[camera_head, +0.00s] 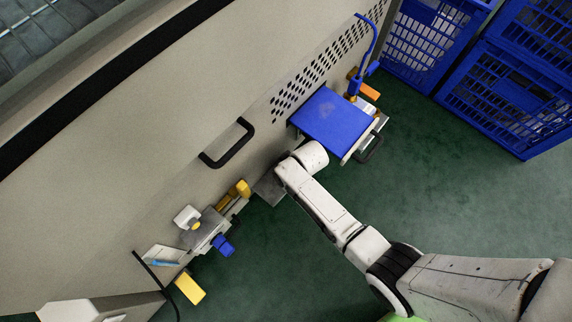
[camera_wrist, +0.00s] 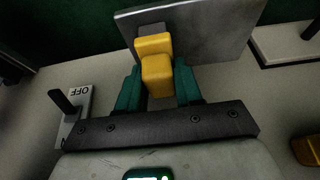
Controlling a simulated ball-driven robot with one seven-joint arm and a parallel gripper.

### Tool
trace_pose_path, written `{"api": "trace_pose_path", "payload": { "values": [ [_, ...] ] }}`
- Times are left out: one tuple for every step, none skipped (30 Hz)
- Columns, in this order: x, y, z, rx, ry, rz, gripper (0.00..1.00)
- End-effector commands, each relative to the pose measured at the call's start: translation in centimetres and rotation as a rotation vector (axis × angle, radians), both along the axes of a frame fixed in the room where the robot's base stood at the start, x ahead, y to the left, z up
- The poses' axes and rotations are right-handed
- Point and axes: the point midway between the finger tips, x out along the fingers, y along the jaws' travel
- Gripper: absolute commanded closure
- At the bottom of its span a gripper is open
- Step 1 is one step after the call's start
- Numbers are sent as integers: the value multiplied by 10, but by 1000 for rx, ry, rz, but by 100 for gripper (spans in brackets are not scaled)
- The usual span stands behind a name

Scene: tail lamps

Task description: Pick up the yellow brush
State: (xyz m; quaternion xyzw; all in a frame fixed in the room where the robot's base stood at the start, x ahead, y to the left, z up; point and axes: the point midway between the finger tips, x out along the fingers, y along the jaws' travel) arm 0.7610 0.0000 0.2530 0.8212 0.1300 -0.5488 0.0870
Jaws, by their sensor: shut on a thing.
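The yellow brush (camera_wrist: 155,72) shows in the wrist view as a blocky yellow piece, with only its near end clear. My gripper (camera_wrist: 157,85) has its two green fingers on either side of it and is shut on it. A flat grey plate (camera_wrist: 215,30) lies just behind the yellow piece; I cannot tell whether the two are joined. In the head view my wrist hides the fingers and the brush, and a grey plate (camera_head: 269,188) shows beside my wrist, close to the beige panel.
A blue-topped fixture (camera_head: 335,120) stands right of my wrist. A black handle (camera_head: 228,144) sticks out from the beige panel (camera_head: 150,110). Several yellow and blue parts (camera_head: 223,244) are at lower left. Blue crates (camera_head: 515,85) stand upper right. An OFF switch (camera_wrist: 75,112) is left of my gripper. Green floor is open below.

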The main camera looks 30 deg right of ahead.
Motion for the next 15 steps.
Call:
{"api": "trace_pose_path", "payload": {
  "values": [
    [0,0,0,0,0,0,99],
    [0,0,1,0,0,0,100],
    [0,0,2,0,0,0,100],
    [0,0,3,0,0,0,100],
    [0,0,5,0,0,0,100],
    [0,0,8,0,-1,0,100],
    [0,0,10,0,-1,0,100],
    [0,0,14,0,-1,0,100],
    [0,0,18,0,-1,0,100],
    [0,0,23,1,-2,0,100],
    [0,0,28,1,-2,0,100],
    [0,0,35,0,-1,0,100],
    [-3,0,40,0,0,0,100],
    [-9,-1,46,0,0,1,100],
    [-16,-1,54,-1,1,1,100]
  ]
}}
